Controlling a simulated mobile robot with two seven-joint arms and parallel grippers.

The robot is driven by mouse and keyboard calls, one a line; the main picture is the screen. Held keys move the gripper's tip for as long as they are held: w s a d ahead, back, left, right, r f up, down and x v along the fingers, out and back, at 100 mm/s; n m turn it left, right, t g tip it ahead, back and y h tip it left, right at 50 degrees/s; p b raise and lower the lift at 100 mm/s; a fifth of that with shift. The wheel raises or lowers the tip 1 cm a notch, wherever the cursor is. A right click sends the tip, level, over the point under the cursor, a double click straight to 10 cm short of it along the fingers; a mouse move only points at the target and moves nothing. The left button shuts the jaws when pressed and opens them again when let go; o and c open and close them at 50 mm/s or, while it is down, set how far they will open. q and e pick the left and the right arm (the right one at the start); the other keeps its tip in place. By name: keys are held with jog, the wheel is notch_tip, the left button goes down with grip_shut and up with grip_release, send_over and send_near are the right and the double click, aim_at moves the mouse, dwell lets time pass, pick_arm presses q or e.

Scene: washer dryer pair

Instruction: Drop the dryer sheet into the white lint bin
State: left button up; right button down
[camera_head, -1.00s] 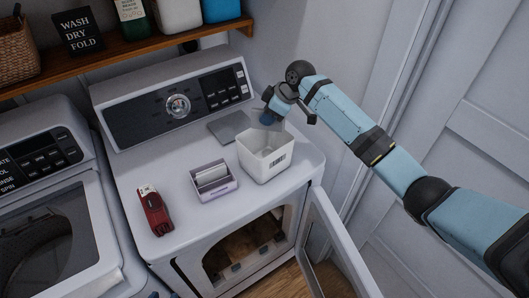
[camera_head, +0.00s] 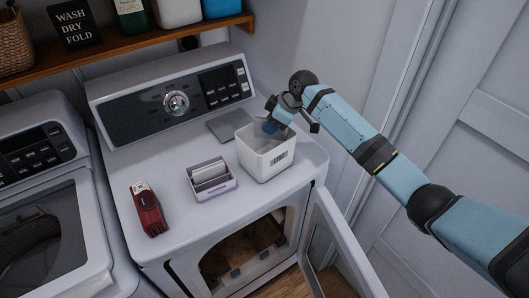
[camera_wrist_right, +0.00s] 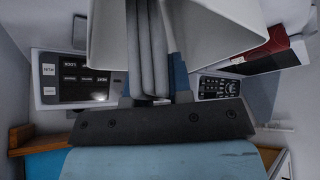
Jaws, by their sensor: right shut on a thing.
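In the right wrist view the gripper (camera_wrist_right: 152,85) is shut on a grey folded sheet (camera_wrist_right: 148,45), which looks like the dryer sheet. Pale bin walls (camera_wrist_right: 215,30) show on both sides of it there. In the head view the sheet is mostly hidden by the gripper and bin. My left gripper is out of view.
The dryer door (camera_head: 335,245) hangs open below. A wooden shelf (camera_head: 130,42) runs above.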

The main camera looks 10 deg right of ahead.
jog(key=c, duration=1)
grip_release()
jog(key=shift+o, duration=0.2)
jog(key=b+v, duration=0.2)
jog(key=v, duration=1.1)
jog(key=shift+d+r, duration=0.15)
jog(key=shift+r, duration=0.25)
